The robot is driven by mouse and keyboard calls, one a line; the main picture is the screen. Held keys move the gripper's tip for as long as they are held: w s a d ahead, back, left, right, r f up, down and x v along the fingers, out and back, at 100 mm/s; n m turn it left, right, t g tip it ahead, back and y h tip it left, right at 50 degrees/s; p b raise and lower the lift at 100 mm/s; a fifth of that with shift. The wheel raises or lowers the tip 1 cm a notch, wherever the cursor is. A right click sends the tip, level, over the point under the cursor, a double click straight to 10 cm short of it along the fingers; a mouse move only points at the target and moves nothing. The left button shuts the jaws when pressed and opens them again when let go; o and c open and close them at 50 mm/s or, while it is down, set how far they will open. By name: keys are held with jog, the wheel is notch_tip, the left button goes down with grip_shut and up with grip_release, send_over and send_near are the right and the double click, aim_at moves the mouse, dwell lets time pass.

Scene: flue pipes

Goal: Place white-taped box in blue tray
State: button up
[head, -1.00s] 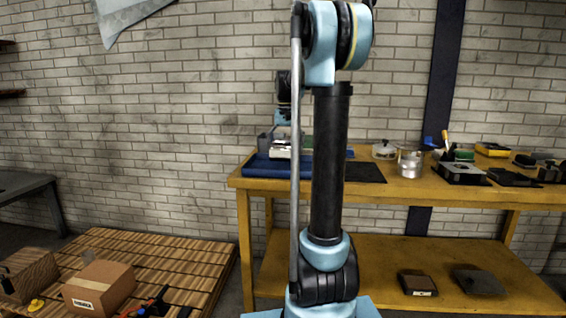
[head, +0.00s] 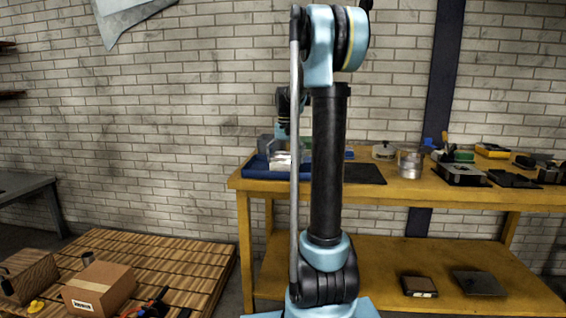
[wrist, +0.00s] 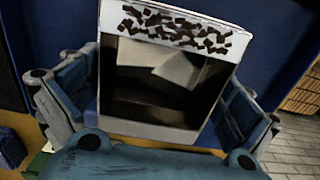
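The white-taped box (wrist: 170,85) fills the middle of the wrist view. It has pale edges, a dark face with light patches, and a white band with dark flecks along the top. My gripper (wrist: 165,72) has one finger along each side of this box and appears shut on it. In the head view my gripper (head: 284,148) is over the left end of the workbench, with the pale box (head: 281,160) low between its fingers. The blue tray (head: 257,169) lies below it and partly behind my arm. Whether the box touches the tray floor cannot be told.
The wooden workbench (head: 400,191) carries a dark mat (head: 364,173), a metal pot (head: 411,164) and several tools to the right. A cardboard box (head: 99,288) sits on a slatted pallet (head: 190,256) at lower left. A brick wall stands behind.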

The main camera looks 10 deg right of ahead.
dwell(0.3)
notch_tip(320, 180, up, 12)
jog(key=s+f+n+t, duration=0.1)
jog(key=s+f, duration=0.4)
jog(key=s, duration=0.5)
jog(key=s+f+n, duration=0.1)
jog(key=s+f, duration=0.4)
jog(key=s, duration=0.5)
jog(key=s+a+f+n+t, duration=0.1)
jog(key=s+f, duration=1.5)
jog(key=f, duration=0.2)
jog(key=shift+s+a+f+n, duration=0.3)
jog(key=shift+n, duration=0.1)
